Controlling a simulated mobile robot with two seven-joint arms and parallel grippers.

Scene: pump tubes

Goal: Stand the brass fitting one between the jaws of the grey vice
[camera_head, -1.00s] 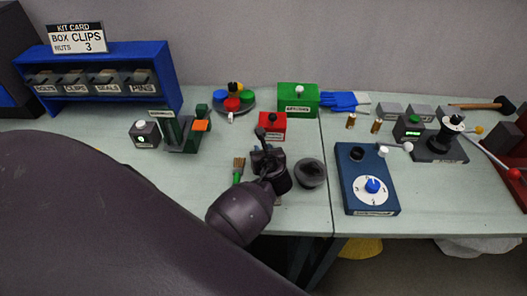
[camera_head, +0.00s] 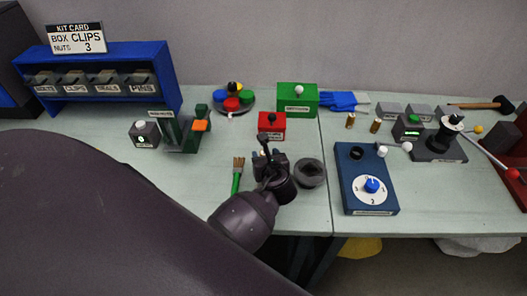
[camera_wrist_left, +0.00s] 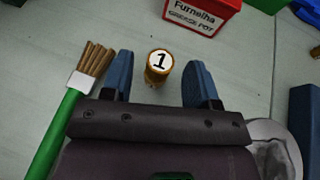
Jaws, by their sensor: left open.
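The brass fitting one (camera_wrist_left: 159,66), a small upright cylinder with a white top marked 1, stands on the table in the left wrist view. My left gripper (camera_head: 266,150) is open, with its blue fingers on either side of the fitting and gaps on both sides. In the head view my gripper hides the fitting. I cannot tell for sure which thing is the grey vice; a dark grey-green fixture with upright plates (camera_head: 174,132) stands left of my gripper, and a round grey thing with a dark recess (camera_head: 310,173) stands just right of it. My right gripper is not in view.
A green-handled brush (camera_head: 237,178) lies close on the left of my gripper. A red grease pot (camera_head: 271,126) stands just behind. Two other brass cylinders (camera_head: 350,120) (camera_head: 376,126) stand behind the blue dial box (camera_head: 364,190). The table is clear between brush and grey-green fixture.

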